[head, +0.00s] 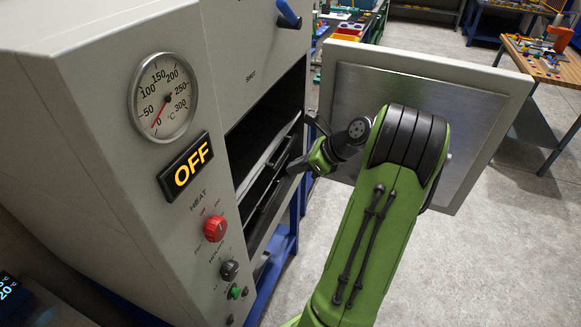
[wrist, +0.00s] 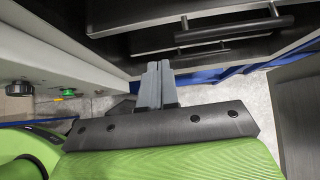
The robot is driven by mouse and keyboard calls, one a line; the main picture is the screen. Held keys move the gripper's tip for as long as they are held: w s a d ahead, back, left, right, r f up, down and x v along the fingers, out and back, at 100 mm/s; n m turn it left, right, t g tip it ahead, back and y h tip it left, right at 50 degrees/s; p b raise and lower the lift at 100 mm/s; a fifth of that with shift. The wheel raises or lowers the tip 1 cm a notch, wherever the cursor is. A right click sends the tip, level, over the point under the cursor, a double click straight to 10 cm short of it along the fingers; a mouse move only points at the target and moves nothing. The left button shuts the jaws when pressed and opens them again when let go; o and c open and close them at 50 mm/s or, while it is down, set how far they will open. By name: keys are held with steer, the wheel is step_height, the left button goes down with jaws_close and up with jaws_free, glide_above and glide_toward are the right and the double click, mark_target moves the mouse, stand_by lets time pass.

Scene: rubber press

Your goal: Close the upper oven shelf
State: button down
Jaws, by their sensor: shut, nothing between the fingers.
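The grey oven (head: 110,190) stands at the left in the head view, its door (head: 420,105) swung open to the right. Inside the dark opening are two shelves with pale front edges. In the wrist view, the nearer, larger black bar handle (wrist: 235,32) appears to belong to the upper shelf; a second handle (wrist: 203,53) shows below it. How far each shelf sticks out is unclear. My gripper (head: 294,165) is at the opening, in front of the shelves. Its grey fingers (wrist: 158,68) are together and empty, left of the handles in the wrist view; contact is not visible.
The open door stands close to the right of my wrist. The oven's control panel has a red knob (head: 215,229), a black knob (head: 229,270) and an OFF display (head: 186,167). Blue legs (head: 284,245) stand below the oven. A wooden workbench (head: 545,62) is far right, with clear floor before it.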

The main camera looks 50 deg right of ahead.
mark_target(242, 170)
steer(key=w+a+f, duration=0.1)
steer(key=w, duration=0.1)
steer(key=w+f, duration=0.1)
steer(key=w, duration=0.2)
steer(key=w+a+f, duration=0.1)
steer(key=w+f, duration=0.1)
steer(key=w, duration=0.1)
steer(key=shift+a+b, duration=0.35)
steer(key=shift+b, duration=0.05)
steer(key=w+p, duration=0.1)
steer(key=w+a+p, duration=0.1)
steer(key=w+p, duration=0.2)
steer(key=shift+w+a+r+p, duration=0.2)
steer(key=shift+w+a+p, duration=0.1)
steer(key=shift+w+a, duration=0.05)
steer(key=shift+w+a+f, duration=0.1)
steer(key=shift+w+f, duration=0.05)
steer(key=shift+w, duration=0.15)
steer(key=shift+s+f, duration=0.1)
steer(key=shift+s, duration=0.05)
